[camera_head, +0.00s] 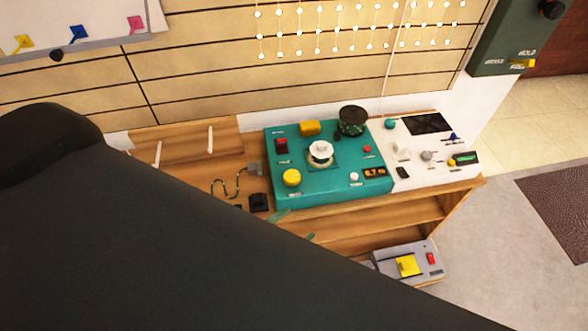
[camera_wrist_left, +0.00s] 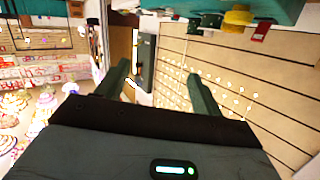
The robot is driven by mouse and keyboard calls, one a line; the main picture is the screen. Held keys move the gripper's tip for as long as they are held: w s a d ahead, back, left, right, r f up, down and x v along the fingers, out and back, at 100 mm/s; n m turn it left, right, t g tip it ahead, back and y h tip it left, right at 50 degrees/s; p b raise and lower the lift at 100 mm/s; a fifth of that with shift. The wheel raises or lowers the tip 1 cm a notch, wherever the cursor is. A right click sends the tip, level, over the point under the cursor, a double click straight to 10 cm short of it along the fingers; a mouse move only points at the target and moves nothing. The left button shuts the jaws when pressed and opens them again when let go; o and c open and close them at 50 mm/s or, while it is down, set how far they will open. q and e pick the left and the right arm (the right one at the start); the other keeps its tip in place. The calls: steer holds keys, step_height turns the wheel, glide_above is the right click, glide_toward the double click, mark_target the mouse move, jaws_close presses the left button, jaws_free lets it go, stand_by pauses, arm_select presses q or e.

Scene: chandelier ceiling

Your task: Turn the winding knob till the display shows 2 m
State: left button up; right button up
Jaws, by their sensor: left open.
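A teal panel (camera_head: 345,188) lies on the wooden bench. Its small dark display (camera_head: 375,172) shows orange digits that look like 6.7 m. A white round knob (camera_head: 320,150) stands mid-panel on a metal base, with a dark reel (camera_head: 352,118) behind it. A yellow round knob (camera_head: 291,177) is at the front left; I cannot tell for certain which is the winding knob. My left gripper (camera_head: 296,226) is mostly hidden by my dark arm; its greenish fingertips show near the bench front. In the left wrist view my left gripper (camera_wrist_left: 163,82) is open and empty. My right gripper is not in view.
A white panel (camera_head: 400,178) with a green display adjoins the teal one. A cable (camera_head: 228,187) lies left of the panels. A grey box (camera_head: 405,262) with a yellow pad is below, right. A slatted wall (camera_head: 210,70) with hanging strings rises behind.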

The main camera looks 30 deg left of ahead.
arm_select(q)
steer(key=w+d+r+m+g+h+b, duration=0.1)
steer(key=w+d+r+m+h+b, duration=0.1)
steer(key=w+d+r+m+h, duration=0.55)
steer(key=m+g+y+b, duration=0.7)
steer(key=m+g+y, duration=0.4)
steer(key=g+y, duration=0.25)
glide_above(292, 176)
steer(key=shift+g+h, duration=0.25)
steer(key=shift+h, duration=0.25)
step_height(292, 176, down, 7)
steer(key=shift+d, duration=0.1)
steer(key=shift+w+a+r, duration=0.1)
steer(key=shift+a+r, duration=0.05)
steer(key=shift+a, duration=0.05)
steer(key=shift+f, duration=3.95)
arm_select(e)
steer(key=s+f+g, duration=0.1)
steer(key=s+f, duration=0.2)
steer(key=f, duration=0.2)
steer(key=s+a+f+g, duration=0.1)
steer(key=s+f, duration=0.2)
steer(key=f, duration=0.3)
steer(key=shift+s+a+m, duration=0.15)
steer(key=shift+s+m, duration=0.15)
